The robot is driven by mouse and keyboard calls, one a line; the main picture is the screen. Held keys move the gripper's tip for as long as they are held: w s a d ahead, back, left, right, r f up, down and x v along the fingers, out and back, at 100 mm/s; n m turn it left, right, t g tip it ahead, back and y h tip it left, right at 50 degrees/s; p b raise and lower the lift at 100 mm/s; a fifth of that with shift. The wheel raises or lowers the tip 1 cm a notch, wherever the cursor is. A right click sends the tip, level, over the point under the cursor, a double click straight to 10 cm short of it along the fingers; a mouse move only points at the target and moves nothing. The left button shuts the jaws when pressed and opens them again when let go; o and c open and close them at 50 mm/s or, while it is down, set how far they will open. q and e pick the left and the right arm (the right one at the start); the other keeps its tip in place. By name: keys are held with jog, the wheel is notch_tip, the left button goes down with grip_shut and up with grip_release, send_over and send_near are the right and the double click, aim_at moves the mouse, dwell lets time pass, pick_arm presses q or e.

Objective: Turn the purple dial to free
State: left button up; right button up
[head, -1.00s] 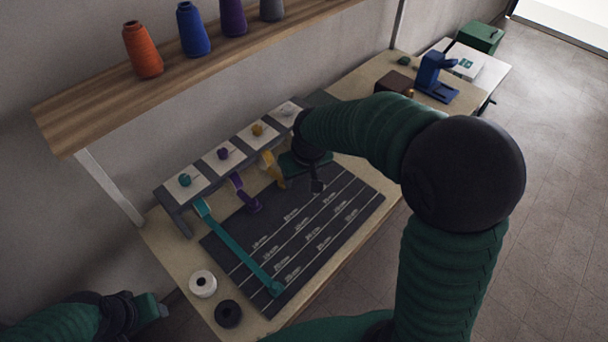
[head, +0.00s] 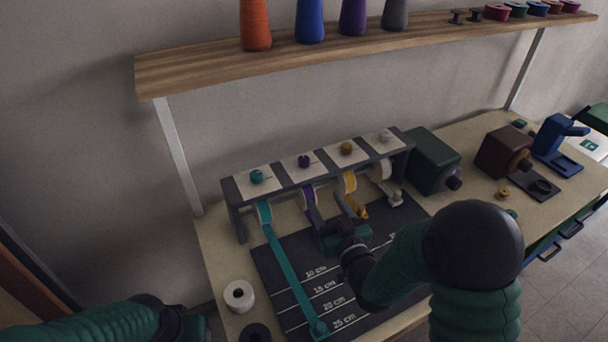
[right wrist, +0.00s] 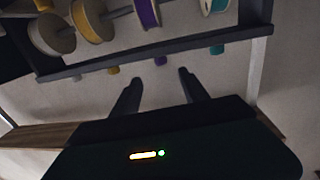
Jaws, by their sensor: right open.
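The purple dial (head: 304,160) is a small knob on a white plate on top of the grey rack (head: 240,189), second from the left. Its pointer setting is too small to read. It also shows in the right wrist view (right wrist: 160,60), past the bar and between the lines of the two fingers. My right gripper (head: 343,206) is open and empty, in front of the rack, below and to the right of the purple dial, apart from it. Its spread fingers show in the right wrist view (right wrist: 160,85). My left gripper (head: 186,325) is low at the left; its jaws are unclear.
Teal (head: 257,177), yellow (head: 346,148) and grey (head: 385,135) dials flank the purple one. Spools of ribbon hang under the rack; a teal ribbon (head: 290,274) lies across the dark measuring mat (head: 270,262). A wooden shelf (head: 200,75) with thread cones overhangs behind.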

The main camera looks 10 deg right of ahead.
aim_at(306, 165)
jog(key=x, duration=0.5)
jog(key=p+x, duration=0.1)
jog(key=x, duration=1)
jog(key=shift+w+r, duration=0.3)
jog(key=shift+w, duration=0.15)
jog(key=shift+c, duration=0.3)
